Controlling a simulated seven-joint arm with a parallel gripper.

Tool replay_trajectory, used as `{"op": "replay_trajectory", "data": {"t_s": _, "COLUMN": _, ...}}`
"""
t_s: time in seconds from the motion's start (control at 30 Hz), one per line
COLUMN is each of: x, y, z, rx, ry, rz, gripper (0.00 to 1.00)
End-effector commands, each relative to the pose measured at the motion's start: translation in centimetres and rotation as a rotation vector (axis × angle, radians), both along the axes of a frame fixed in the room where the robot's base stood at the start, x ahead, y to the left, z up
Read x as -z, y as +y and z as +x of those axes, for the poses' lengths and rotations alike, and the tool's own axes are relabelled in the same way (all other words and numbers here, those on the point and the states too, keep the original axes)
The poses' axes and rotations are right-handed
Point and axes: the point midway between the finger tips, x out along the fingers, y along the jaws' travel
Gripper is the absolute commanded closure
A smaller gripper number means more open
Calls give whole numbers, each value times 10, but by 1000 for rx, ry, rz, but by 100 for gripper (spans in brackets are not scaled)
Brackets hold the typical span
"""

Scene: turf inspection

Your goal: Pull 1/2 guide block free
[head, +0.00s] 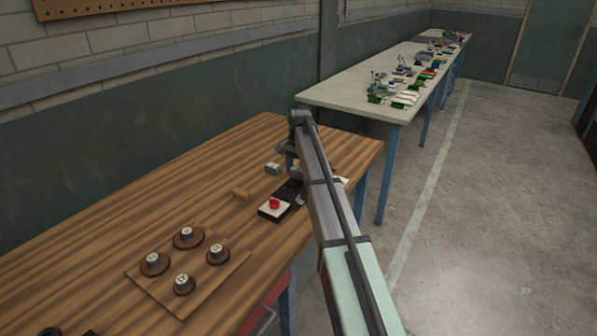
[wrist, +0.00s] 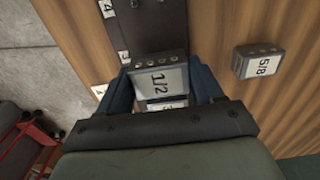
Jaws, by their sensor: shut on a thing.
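The 1/2 guide block (wrist: 159,77), a grey block with a white label and small holes along its edge, is between the blue fingers of my gripper (wrist: 161,88) in the wrist view. The gripper is shut on it. Behind the block is a dark plate (wrist: 150,28) with white number tags along its left side. Another white label shows below the block, partly hidden. I cannot tell whether the block touches the plate. In the head view my arm hides most of the block; the dark plate (head: 289,190) shows beside the arm.
A grey 5/8 block (wrist: 260,64) lies on the wood to the right; a grey block also shows in the head view (head: 272,168).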

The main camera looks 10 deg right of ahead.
Motion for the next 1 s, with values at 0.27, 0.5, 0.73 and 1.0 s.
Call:
{"op": "replay_trajectory", "data": {"t_s": 0.27, "x": -1, "y": 0, "z": 0, "rx": 0, "ry": 0, "rz": 0, "gripper": 64}}
{"op": "replay_trajectory", "data": {"t_s": 0.5, "x": -5, "y": 0, "z": 0, "rx": 0, "ry": 0, "rz": 0, "gripper": 64}}
{"op": "replay_trajectory", "data": {"t_s": 0.73, "x": -19, "y": 0, "z": 1, "rx": 0, "ry": -1, "rz": 0, "gripper": 64}}
{"op": "replay_trajectory", "data": {"t_s": 1.0, "x": -36, "y": 0, "z": 1, "rx": 0, "ry": 0, "rz": 0, "gripper": 64}}
